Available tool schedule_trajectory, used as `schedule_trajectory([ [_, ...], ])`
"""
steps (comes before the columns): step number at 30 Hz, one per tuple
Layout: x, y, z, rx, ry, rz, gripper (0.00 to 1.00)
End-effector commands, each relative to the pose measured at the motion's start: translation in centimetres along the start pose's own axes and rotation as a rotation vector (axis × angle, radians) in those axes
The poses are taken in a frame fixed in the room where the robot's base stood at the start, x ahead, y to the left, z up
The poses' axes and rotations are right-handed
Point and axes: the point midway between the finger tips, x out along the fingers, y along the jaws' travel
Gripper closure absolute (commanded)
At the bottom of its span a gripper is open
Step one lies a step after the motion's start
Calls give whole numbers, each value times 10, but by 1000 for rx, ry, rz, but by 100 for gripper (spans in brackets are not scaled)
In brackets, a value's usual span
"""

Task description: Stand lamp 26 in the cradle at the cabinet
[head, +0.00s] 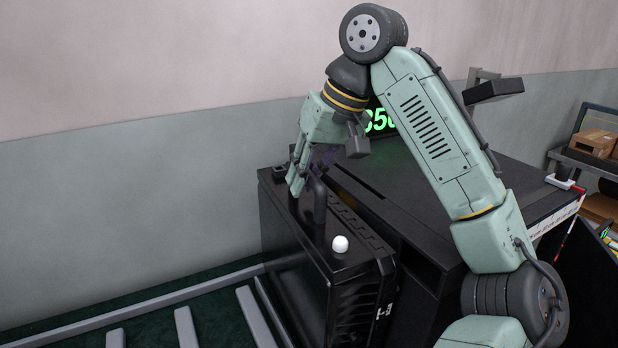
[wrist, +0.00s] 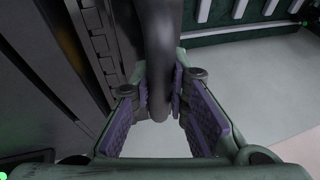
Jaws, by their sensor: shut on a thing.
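A tall black housing (head: 295,240) with a finned front stands upright. A dark upright handle (head: 319,205) and a white knob (head: 341,244) are on its top; no number 26 is readable. My gripper (head: 298,184) points down at the handle. In the wrist view the purple-padded jaws of my gripper (wrist: 163,100) are closed on the dark rounded handle (wrist: 160,50). The far part of the grip is hidden by the fingers. The cradle cannot be made out.
A large black cabinet-like body (head: 415,195) stands directly right of the housing, with green lit digits (head: 380,121) behind my arm. Grey rails (head: 185,328) lie on a green floor at lower left. A shelf with a cardboard box (head: 594,142) is at far right.

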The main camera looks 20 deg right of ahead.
Motion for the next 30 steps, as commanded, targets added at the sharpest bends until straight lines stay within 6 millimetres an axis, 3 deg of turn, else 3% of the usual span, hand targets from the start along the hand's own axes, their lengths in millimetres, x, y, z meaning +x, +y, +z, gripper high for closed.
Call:
schedule_trajectory([
  [1, 7, -10, -6, -20, -10, -18, 100],
  [30, -30, -23, -16, -29, -5, -11, 100],
])
